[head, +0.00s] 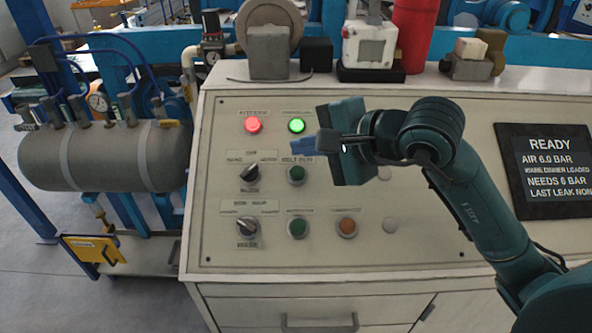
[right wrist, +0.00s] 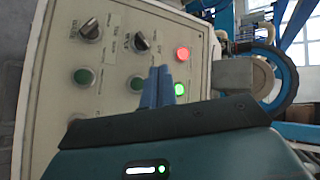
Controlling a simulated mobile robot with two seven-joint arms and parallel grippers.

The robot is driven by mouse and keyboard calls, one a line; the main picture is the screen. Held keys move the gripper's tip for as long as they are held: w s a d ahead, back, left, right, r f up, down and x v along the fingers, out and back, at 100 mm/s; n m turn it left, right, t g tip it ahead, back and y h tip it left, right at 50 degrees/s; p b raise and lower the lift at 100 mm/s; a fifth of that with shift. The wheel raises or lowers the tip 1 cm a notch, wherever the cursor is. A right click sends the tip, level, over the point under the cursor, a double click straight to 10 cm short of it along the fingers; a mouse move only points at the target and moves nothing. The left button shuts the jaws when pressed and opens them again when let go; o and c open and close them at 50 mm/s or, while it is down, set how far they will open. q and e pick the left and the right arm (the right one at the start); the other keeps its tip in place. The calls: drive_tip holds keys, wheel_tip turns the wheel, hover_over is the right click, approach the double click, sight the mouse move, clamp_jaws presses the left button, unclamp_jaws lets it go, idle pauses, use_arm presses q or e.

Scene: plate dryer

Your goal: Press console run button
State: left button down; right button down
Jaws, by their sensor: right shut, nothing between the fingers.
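The console panel (head: 226,200) is an upward-sloping cream face with lamps, knobs and buttons. A green button (head: 296,174) sits under a label that seems to read "BELT RUN". A second green button (head: 298,227) and an orange button (head: 347,226) are in the row below; their labels are too small to read. My right gripper (head: 298,147) is shut and empty, its blue fingers over the panel between the green lamp and the upper green button. The right wrist view shows the shut fingers (right wrist: 159,72) beside a green button (right wrist: 137,84); contact cannot be told. My left gripper is out of view.
A red lamp (head: 253,124) and a green lamp (head: 297,125) are lit. Two selector knobs (head: 249,172) are on the left. A display (head: 548,168) reads READY at right. Boxes and a red cylinder (head: 414,35) stand along the back ledge. A tank (head: 105,157) is at left.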

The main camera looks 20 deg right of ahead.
sight(297, 173)
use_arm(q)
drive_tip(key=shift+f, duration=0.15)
use_arm(e)
drive_tip(key=shift+f, duration=0.15)
